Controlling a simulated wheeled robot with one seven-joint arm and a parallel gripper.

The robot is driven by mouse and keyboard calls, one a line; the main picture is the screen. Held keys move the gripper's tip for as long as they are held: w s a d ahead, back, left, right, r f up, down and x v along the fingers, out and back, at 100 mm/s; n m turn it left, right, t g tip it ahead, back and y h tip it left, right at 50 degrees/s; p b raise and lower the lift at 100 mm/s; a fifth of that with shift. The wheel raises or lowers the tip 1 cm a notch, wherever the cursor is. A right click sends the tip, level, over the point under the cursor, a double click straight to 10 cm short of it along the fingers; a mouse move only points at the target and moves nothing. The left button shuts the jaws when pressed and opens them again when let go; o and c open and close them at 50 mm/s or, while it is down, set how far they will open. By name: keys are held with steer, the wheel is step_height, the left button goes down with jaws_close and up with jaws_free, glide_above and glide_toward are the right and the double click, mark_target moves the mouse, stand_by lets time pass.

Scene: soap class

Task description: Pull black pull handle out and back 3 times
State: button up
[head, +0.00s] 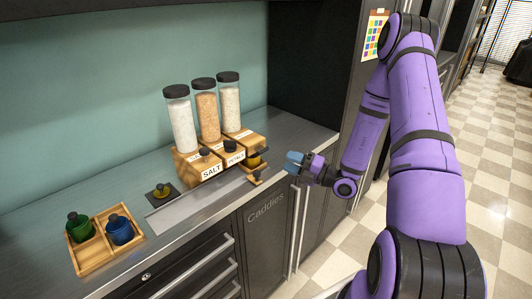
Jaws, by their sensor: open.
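Three tall jars with black lids (203,112) stand in wooden bases at the back of the counter. The front base carries a label reading SALT (211,171), with a black knob (205,152) above it. The middle base has another black pull knob (230,146) above its label. At the right base, a small wooden piece (255,180) sticks out at the front, beside a small dark and yellow object; its details are too small to tell. My gripper (291,164), with blue fingertips, is open and empty, to the right of the right base and apart from it.
A dark square pad with a small yellowish item (161,193) lies left of the dispensers. A cabinet marked Caddies (266,208) is below.

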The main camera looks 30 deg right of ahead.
mark_target(257, 147)
steer(key=x, duration=0.9)
steer(key=shift+r, duration=0.1)
